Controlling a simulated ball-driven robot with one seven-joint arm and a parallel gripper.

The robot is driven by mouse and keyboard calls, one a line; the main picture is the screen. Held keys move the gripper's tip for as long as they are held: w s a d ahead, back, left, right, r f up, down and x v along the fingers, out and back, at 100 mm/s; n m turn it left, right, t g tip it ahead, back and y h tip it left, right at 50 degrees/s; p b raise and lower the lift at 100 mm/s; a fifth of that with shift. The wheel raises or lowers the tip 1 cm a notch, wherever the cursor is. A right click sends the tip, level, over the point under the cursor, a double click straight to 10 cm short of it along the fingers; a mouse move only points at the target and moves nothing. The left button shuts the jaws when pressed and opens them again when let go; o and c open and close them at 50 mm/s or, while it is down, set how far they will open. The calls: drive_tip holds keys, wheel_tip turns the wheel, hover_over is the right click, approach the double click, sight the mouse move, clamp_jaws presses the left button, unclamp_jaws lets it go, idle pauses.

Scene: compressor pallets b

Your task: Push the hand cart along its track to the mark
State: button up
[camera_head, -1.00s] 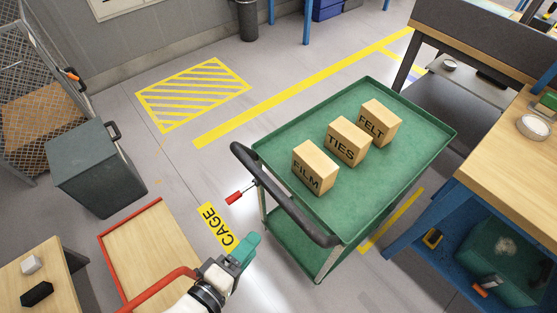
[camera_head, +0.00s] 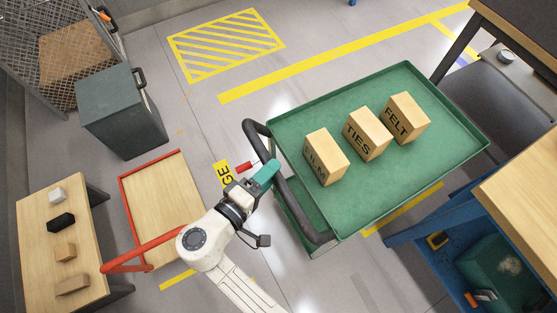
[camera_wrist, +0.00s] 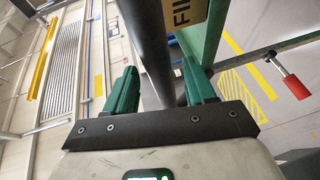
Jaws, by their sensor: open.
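The green hand cart (camera_head: 440,160) stands right of centre, with boxes marked FILM (camera_head: 326,158), TIES (camera_head: 367,134) and FELT (camera_head: 405,117) on its top tray. Its black push handle (camera_head: 296,208) is on the near left side. My gripper (camera_head: 268,173) is at the middle of this handle. In the wrist view my open gripper (camera_wrist: 160,88) has its two green fingers on either side of the dark handle bar (camera_wrist: 148,38). I cannot tell whether they touch it. A yellow hatched rectangle (camera_head: 226,43) is painted on the floor at the back.
A red grip (camera_head: 243,167) sticks out beside the cart handle. A yellow floor label (camera_head: 224,173) is partly covered. A red-framed flat cart (camera_head: 165,205), a grey bin (camera_head: 122,110) and a small table (camera_head: 45,230) stand left. A workbench (camera_head: 520,215) stands close on the right.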

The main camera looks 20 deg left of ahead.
drive_tip(key=shift+p+x, duration=0.3)
drive_tip(key=shift+x, duration=1.65)
drive_tip(key=shift+c, duration=0.2)
drive_tip(key=shift+s, duration=0.1)
clamp_jaws()
